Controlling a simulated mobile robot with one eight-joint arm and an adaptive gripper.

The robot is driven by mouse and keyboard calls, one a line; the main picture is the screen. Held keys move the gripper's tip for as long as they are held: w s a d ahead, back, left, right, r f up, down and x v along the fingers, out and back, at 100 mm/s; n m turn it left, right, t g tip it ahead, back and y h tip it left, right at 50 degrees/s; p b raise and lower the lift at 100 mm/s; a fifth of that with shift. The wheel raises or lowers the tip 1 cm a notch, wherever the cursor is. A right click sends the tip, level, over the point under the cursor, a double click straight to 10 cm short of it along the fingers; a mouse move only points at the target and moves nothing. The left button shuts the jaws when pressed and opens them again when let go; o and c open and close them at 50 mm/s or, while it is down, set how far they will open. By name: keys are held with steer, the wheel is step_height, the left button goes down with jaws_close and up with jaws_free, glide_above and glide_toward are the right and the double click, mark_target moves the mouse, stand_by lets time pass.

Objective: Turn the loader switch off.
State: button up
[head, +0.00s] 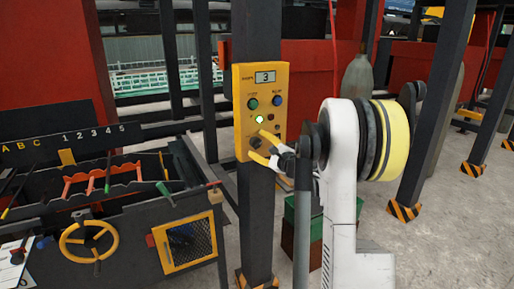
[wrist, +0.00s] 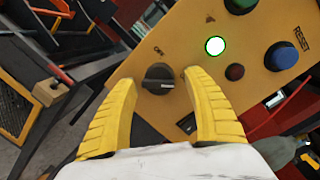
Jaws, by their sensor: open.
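The yellow control box (head: 241,118) is mounted on a dark post. In the wrist view its black rotary switch (wrist: 158,78), with small lettering that looks like "OFF" above it, is between the fingertips of my gripper (wrist: 160,84). The switch's pale pointer mark is hard to read. In the head view my gripper (head: 257,146) is at the box's lower part, its yellow fingers spread and largely covering the switch. My fingers are open around the switch; whether they touch it I cannot tell. A round lamp (wrist: 215,46) glows white-green; it also shows in the head view (head: 259,119).
The box carries a display (head: 265,77) reading 3, a green button (head: 253,103), a blue button (head: 277,100) and a small red one (wrist: 235,72). A rack with a yellow handwheel (head: 88,225) stands at the left. Striped-foot posts (head: 403,212) stand at the right.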

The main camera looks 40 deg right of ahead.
steer(key=shift+w, duration=0.55)
steer(key=shift+c, duration=0.6)
steer(key=c, duration=1.1)
